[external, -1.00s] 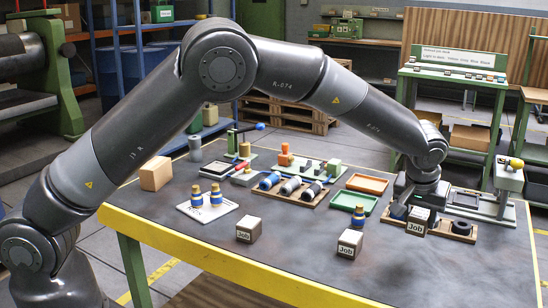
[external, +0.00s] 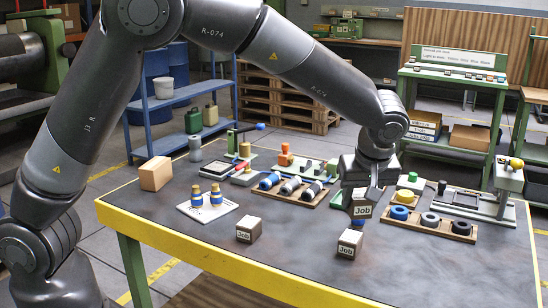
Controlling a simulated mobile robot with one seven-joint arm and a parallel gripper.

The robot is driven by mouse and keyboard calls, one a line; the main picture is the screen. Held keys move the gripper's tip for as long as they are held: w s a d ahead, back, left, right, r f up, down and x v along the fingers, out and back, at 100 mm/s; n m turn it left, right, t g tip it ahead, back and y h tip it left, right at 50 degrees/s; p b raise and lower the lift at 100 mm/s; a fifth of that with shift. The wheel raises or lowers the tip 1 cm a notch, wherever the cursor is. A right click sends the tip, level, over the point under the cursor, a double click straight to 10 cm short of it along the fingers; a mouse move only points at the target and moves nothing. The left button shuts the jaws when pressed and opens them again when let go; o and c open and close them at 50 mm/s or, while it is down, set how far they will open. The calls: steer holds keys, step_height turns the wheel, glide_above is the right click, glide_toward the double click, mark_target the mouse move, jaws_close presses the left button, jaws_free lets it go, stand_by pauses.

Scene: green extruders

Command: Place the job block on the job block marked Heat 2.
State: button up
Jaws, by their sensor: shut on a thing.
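My gripper (external: 364,192) is shut on a tan job block (external: 362,211) with a white "Job" label, held above the table at right of centre. Part of a blue piece shows just below the held block. A second job block (external: 350,243) sits at the front of the table, below and slightly left of the held one. A third job block (external: 249,229) sits further left. Both table blocks show "Job" labels on their front faces. I cannot read any Heat marking on them. The fingers are partly hidden by the block and the wrist.
A wooden ring tray (external: 455,230) stands right of my gripper. A plain box (external: 155,174) is at far left. The table between the two standing job blocks is clear.

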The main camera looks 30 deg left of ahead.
steer(key=s+a+r+n+g+y, duration=0.1)
steer(key=s+a+n, duration=0.25)
steer(key=a, duration=0.25)
steer(key=s+a+n+g, duration=0.1)
steer(key=s+a+n, duration=0.25)
steer(key=a, duration=0.25)
steer(key=s+a+r+n+g+y, duration=0.1)
steer(key=s+a+n+g, duration=0.1)
steer(key=a+n, duration=0.3)
steer(key=m, duration=0.1)
glide_above(245, 220)
steer(key=d, duration=0.2)
step_height(245, 220, down, 7)
steer(key=shift+s+a+r, duration=0.1)
steer(key=shift+f, duration=2.1)
steer(key=o, duration=1)
steer(key=shift+f, duration=0.1)
